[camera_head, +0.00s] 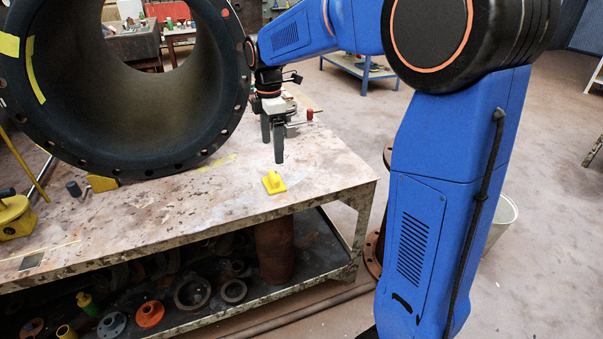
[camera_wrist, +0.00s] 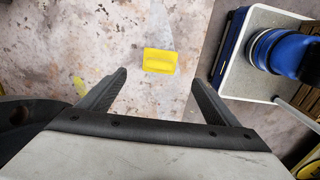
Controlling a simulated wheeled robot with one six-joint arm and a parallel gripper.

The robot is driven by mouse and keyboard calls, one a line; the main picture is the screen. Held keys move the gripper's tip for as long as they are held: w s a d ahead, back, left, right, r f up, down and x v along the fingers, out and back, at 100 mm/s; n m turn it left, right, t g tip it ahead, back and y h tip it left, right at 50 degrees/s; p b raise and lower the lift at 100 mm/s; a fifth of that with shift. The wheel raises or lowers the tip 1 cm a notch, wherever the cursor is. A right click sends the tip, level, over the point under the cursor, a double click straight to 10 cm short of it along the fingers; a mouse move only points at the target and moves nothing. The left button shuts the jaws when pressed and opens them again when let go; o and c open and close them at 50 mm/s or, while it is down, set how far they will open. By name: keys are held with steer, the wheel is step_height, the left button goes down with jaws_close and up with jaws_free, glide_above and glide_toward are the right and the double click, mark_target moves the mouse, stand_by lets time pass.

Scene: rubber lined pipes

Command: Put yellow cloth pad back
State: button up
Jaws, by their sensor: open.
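The yellow cloth pad (camera_head: 275,184) lies on the worn tabletop near its front right edge, with a small raised part on top. In the wrist view the pad (camera_wrist: 160,61) sits ahead of the fingertips, about midway between them. My gripper (camera_head: 273,150) points down above the table, just behind and above the pad, apart from it. In the wrist view my gripper (camera_wrist: 158,78) has its two dark fingers spread wide with nothing between them.
A large black flanged pipe (camera_head: 125,172) stands on the worktable (camera_head: 215,185) at left. A red-tipped tool (camera_head: 309,116) lies behind my gripper. A yellow object (camera_head: 15,216) sits at the far left. Flanges and rings (camera_head: 150,313) fill the lower shelf. The tabletop around the pad is clear.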

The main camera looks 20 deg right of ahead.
steer(key=s+d+f+m+t, duration=0.1)
steer(key=s+d+m+t, duration=0.1)
steer(key=s+m, duration=0.7)
steer(key=s+d+f+m+t, duration=0.2)
steer(key=s+m, duration=0.7)
steer(key=s, duration=1.5)
steer(key=shift+s+d+t, duration=0.2)
steer(key=shift+d+t, duration=0.2)
steer(key=shift+d, duration=0.95)
steer(key=shift+f, duration=0.1)
